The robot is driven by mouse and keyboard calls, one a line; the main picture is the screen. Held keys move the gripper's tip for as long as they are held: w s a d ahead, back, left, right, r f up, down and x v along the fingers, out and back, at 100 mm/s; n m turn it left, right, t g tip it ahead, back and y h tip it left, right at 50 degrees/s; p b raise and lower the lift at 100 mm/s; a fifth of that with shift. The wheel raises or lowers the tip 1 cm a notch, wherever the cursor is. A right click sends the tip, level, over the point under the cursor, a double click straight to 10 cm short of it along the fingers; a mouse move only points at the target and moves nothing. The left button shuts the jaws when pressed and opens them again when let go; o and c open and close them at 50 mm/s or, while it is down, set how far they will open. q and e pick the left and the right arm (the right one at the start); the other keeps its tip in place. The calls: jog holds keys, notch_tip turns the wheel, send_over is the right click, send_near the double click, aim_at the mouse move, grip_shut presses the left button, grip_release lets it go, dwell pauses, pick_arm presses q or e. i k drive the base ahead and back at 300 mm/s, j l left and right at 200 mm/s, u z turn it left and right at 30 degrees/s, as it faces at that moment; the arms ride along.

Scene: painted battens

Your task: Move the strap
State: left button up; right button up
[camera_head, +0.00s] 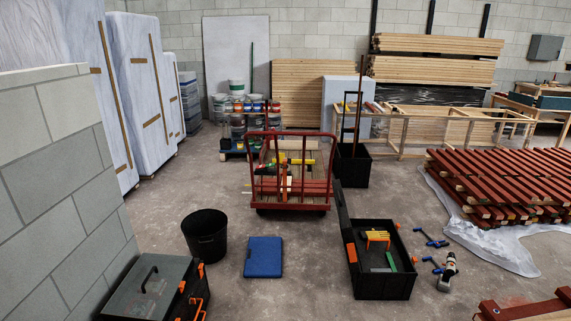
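I cannot pick out a strap with certainty. A red-railed cart (291,207) stands in the middle of the floor. On it, behind the front rails, lie small yellow, orange, green and black items (282,168), too small to tell apart. An open black toolbox (383,287) at the lower right holds a yellow-orange item (377,237) and a green item. Neither of my grippers is in view.
A black bucket (205,240), a flat blue case (263,257) and a closed dark toolbox (150,285) stand at the front left. Blue-handled tools (430,238) and a drill (447,273) lie right. Red battens (510,180) are stacked further right.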

aim_at(285, 182)
jog(key=i, duration=1.45)
jog(key=i+u, duration=0.25)
jog(key=i, duration=0.4)
jog(key=i+l+u, duration=0.15)
jog(key=i+u, duration=0.15)
jog(key=i, duration=0.35)
jog(key=i+u, duration=0.3)
jog(key=i, duration=0.85)
